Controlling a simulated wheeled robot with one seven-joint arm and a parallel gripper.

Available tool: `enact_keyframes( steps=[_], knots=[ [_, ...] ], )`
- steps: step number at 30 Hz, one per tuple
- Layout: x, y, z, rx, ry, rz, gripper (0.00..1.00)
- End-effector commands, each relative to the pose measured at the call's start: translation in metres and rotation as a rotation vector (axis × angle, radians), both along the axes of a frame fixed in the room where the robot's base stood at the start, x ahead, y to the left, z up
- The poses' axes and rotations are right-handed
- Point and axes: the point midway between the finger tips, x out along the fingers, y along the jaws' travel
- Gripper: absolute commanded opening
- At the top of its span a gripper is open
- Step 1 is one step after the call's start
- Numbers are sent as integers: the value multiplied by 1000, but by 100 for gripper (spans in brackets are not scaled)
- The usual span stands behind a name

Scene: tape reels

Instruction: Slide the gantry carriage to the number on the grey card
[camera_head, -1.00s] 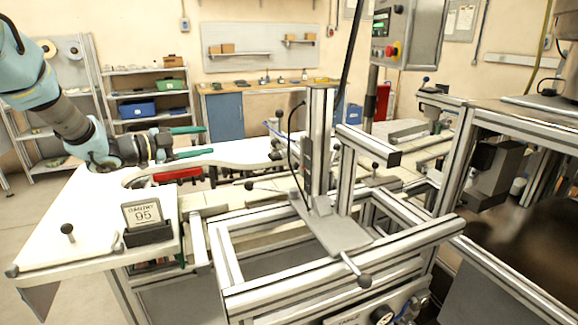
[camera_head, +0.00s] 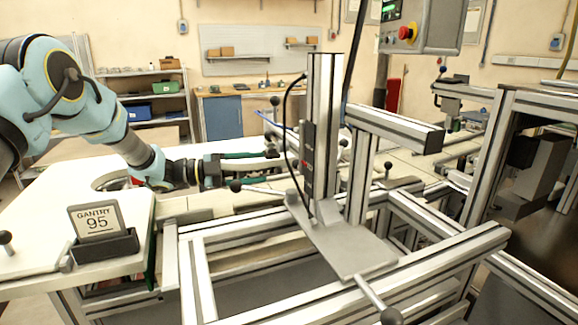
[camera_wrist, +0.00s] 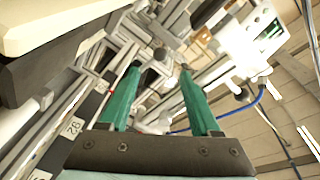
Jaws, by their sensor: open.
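The grey card (camera_head: 95,219) stands in a dark holder on the white table at the left and reads "GANTRY 95". The gantry carriage (camera_head: 345,248) is a grey plate on the aluminium frame, with an upright post and a rod ending in a dark knob toward the front. My gripper (camera_head: 272,153) is left of and behind the carriage post, apart from it. In the wrist view my gripper's green fingers (camera_wrist: 158,82) are spread apart with nothing held between them. A scale strip with a number label, seemingly 26 (camera_wrist: 73,127), shows at the left of the wrist view.
The frame's front rail (camera_head: 430,262) runs below the carriage. A control box (camera_head: 425,25) hangs at the upper right. A blue cabinet (camera_head: 222,118) and shelves stand behind. The white table's left part (camera_head: 30,205) is mostly clear.

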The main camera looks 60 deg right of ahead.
Motion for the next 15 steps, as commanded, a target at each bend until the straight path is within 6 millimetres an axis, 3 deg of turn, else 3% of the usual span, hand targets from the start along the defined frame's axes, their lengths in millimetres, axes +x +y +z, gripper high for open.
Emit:
enact_keyframes(
  steps=[9,15],
  knots=[
    [-44,-40,4,2,1,-1,64],
    [-60,-56,2,2,1,1,64]
  ],
)
